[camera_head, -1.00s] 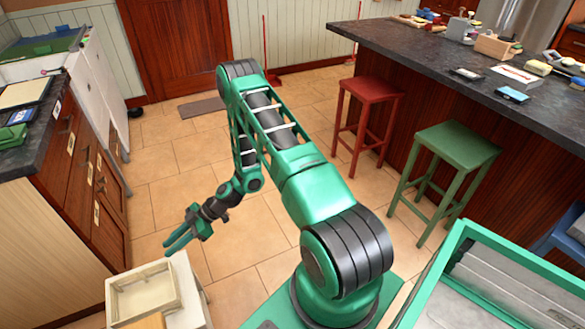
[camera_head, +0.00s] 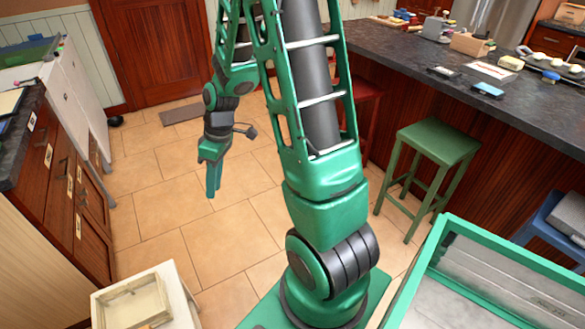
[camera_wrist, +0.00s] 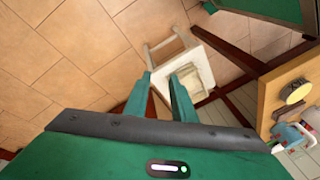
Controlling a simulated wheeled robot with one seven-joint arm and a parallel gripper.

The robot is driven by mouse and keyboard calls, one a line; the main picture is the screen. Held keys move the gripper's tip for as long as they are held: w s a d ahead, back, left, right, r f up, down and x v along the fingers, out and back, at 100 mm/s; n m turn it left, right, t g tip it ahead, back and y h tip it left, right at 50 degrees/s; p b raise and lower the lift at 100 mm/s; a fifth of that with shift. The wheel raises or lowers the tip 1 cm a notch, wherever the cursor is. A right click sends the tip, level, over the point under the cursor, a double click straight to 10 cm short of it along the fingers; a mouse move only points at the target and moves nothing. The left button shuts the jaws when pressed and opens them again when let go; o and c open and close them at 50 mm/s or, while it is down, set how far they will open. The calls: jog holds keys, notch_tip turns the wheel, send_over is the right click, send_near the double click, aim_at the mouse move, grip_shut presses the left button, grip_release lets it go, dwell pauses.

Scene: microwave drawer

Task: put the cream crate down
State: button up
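The cream crate (camera_head: 132,303) is a shallow open box. It rests on a small white stand (camera_head: 178,296) at the lower left of the head view, partly cut off by the frame. The stand also shows in the wrist view (camera_wrist: 181,55), with the pale crate (camera_wrist: 200,76) on it, partly behind a finger. My gripper (camera_head: 212,190) hangs over the tile floor, fingers down, beyond and to the right of the crate, apart from it. In the wrist view its fingers (camera_wrist: 161,76) are spread with a gap between them and nothing held.
Wooden drawers (camera_head: 62,185) line the left side. A green stool (camera_head: 437,143) stands by the dark island counter (camera_head: 450,85) at right. A green-rimmed tray (camera_head: 433,245) is at the lower right. Tile floor (camera_head: 150,205) is clear between the drawers and my arm.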

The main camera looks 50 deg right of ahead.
jog(key=s+d+r+m+h, duration=0.1)
jog(key=s+r+m, duration=0.3)
jog(key=s, duration=0.4)
jog(key=s+d+r+m+h, duration=0.1)
jog(key=s+d+r+m, duration=0.2)
jog(key=s, duration=0.4)
jog(key=s+d+r+m+h, duration=0.1)
jog(key=s+d+r+m, duration=0.1)
jog(key=s+r+m, duration=0.3)
jog(key=shift+s+d+r+m+g, duration=0.35)
jog(key=shift+s+r, duration=0.75)
jog(key=shift+s, duration=0.75)
